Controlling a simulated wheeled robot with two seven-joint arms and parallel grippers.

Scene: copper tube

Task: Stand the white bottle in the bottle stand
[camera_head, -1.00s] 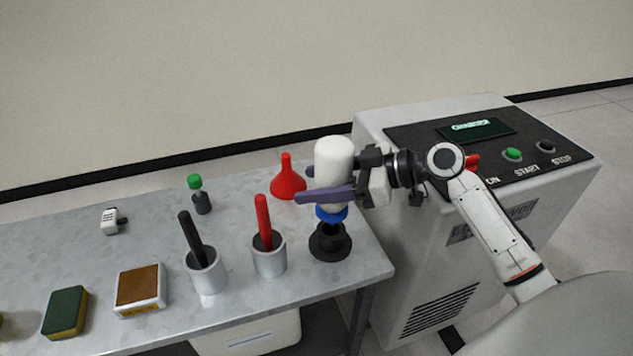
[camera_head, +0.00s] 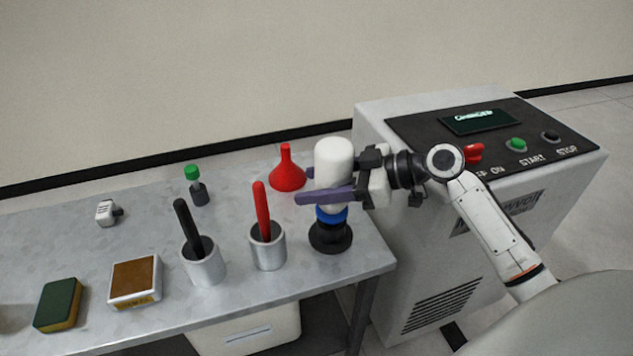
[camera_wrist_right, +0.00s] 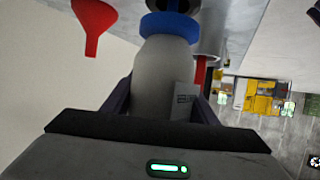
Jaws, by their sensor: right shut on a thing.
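The white bottle (camera_head: 334,158) is upside down, with its blue cap (camera_head: 332,215) at the bottom. My right gripper (camera_head: 325,187) is shut on its body from the right; the bottle also shows between the fingers in the right wrist view (camera_wrist_right: 165,80). The black bottle stand (camera_head: 330,238) is on the table near its right end. The blue cap is directly above the stand's ring and appears to meet it; whether the neck is inside is hidden. My left gripper is not in view.
A red funnel (camera_head: 287,172) is behind the bottle to the left. A metal cup with a red-handled tool (camera_head: 268,248) stands left of the stand. A grey machine (camera_head: 440,270) with buttons is right of the table.

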